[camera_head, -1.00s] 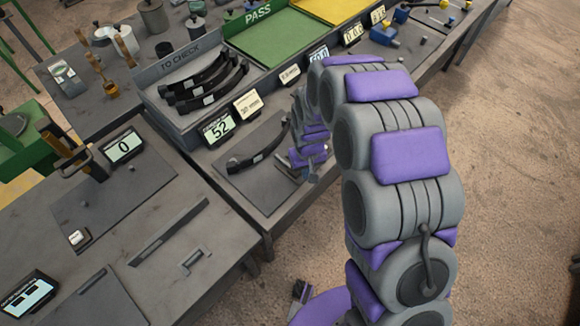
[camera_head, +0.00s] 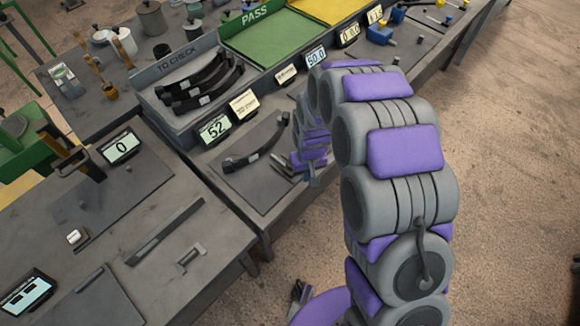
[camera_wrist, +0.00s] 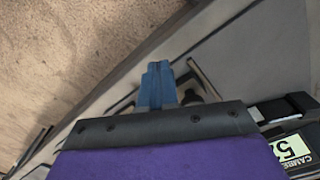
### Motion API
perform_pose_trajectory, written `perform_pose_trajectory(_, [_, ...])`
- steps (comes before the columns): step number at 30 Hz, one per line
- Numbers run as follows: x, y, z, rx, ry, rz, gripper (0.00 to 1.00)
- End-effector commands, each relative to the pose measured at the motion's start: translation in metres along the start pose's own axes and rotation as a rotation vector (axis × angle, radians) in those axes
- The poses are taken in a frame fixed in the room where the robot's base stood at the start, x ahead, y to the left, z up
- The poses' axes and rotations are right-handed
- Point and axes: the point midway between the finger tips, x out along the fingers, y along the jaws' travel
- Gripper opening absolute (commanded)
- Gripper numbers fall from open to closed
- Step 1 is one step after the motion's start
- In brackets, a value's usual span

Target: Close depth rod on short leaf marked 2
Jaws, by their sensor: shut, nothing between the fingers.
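A dark curved leaf (camera_head: 256,144) with a pale tag lies on the grey plate of the gauge station; I cannot read its mark. The station's display (camera_head: 214,129) reads 52 and shows partly in the wrist view (camera_wrist: 291,147). My gripper (camera_head: 299,168) is beside the leaf's right end, low over the plate's right edge. In the wrist view my blue fingers (camera_wrist: 158,84) are together and empty. A thin grey bar (camera_wrist: 206,79) and a dark round part stand close beside them; I cannot tell whether they touch or which part is the depth rod.
A TO CHECK rack (camera_head: 152,97) holds several dark leaves behind the station. A green PASS tray (camera_head: 270,40) and a yellow tray (camera_head: 335,10) lie beyond. Left is a bench with a display reading 0 (camera_head: 121,147). Open floor (camera_head: 480,170) lies right.

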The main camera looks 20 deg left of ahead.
Motion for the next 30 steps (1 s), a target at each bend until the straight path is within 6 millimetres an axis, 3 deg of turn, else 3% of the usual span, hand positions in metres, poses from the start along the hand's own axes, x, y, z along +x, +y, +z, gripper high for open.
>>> perform_pose_trajectory(30, [0.001,-0.013,-0.019,-0.001,-0.003,0.006,0.0])
